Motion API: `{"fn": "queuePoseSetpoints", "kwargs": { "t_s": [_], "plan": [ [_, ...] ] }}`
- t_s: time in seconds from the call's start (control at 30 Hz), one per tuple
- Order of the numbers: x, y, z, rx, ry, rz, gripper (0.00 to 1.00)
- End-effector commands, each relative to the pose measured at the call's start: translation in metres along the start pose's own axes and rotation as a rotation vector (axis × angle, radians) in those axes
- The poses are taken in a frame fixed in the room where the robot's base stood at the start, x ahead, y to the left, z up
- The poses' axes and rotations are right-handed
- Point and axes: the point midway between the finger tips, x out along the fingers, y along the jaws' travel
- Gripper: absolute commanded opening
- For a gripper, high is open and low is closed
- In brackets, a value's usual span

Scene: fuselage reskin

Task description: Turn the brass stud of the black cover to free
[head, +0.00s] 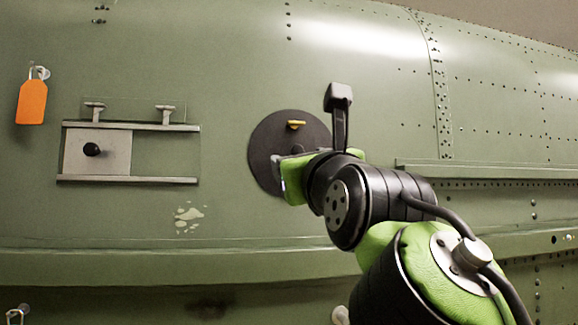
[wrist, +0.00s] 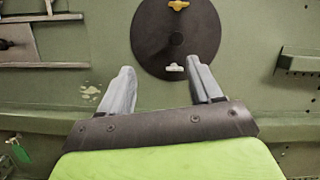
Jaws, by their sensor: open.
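The round black cover (head: 265,135) sits on the green fuselage skin, and it also shows in the wrist view (wrist: 153,35). The brass stud (head: 295,124) is near the cover's upper edge, its wing lying roughly level; the wrist view has it at the top edge (wrist: 178,5). A pale stud (wrist: 174,68) is at the cover's lower edge, and a small dark knob (wrist: 177,39) is at its middle. My gripper (wrist: 160,66) is open and empty, its fingers apart below the cover's middle and below the brass stud. In the head view my arm hides the cover's lower right.
A sliding plate with a black knob (head: 91,149) sits between two rails to the left. An orange tag (head: 32,103) hangs at far left. A ledge (head: 480,170) juts out at right. The skin above the cover is clear.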

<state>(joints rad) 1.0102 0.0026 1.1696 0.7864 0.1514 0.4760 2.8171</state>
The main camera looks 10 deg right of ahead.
Motion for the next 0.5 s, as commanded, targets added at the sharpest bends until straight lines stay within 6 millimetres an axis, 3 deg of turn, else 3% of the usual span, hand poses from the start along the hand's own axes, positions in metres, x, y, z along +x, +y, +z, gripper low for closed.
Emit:
{"fn": "queuePoseSetpoints", "kwargs": {
  "t_s": [0.03,0.1,0.27,0.5],
  "plan": [
    [-0.004,-0.016,0.013,0.1,-0.049,-0.018,0.64],
    [-0.007,-0.027,0.023,0.185,-0.085,-0.026,0.64],
    [0.003,-0.03,0.03,0.209,-0.091,-0.028,0.64],
    [0.038,-0.032,0.036,0.208,-0.088,-0.027,0.64]
  ]
}}
